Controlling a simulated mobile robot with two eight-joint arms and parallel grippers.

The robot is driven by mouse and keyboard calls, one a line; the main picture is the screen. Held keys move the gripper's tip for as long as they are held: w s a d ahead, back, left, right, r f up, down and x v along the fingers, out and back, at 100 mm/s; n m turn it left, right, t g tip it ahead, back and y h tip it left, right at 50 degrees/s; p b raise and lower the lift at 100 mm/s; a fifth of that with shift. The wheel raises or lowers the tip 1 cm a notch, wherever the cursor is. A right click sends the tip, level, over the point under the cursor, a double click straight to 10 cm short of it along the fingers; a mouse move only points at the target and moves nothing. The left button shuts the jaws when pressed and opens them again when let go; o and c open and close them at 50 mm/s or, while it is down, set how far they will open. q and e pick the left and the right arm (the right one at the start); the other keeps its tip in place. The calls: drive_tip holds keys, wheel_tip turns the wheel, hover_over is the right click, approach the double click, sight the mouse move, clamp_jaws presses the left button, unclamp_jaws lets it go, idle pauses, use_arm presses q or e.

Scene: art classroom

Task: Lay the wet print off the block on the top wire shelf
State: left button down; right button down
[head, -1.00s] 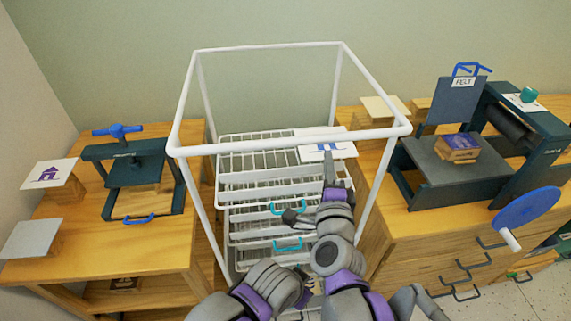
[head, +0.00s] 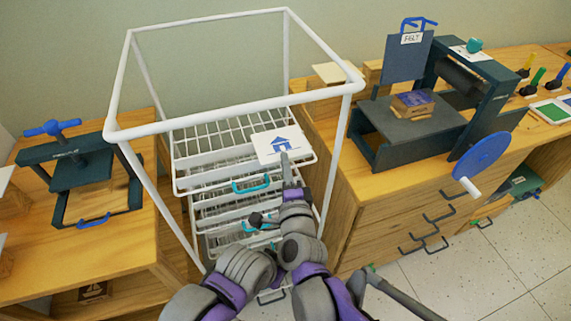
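The print, a white sheet with a blue house (head: 270,151), is at the front right of the top wire shelf (head: 212,170). I cannot tell whether it touches the wires or hovers just above them. My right gripper (head: 286,161) is at the sheet's near edge, its fingers narrow and together, seeming to pinch it. My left arm comes in low in the picture, and its gripper is not visible. A block (head: 415,109) with a purple-blue top lies on the right press bed (head: 380,118).
The white rack frame (head: 238,105) rises around the shelves, its top rail above the print. More wire shelves with teal handles lie below. A smaller press (head: 85,165) stands on the left bench. A blue wheel (head: 481,160) juts out at the right.

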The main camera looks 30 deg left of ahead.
drive_tip(key=shift+f, duration=0.15)
drive_tip(key=c, duration=1.1)
unclamp_jaws()
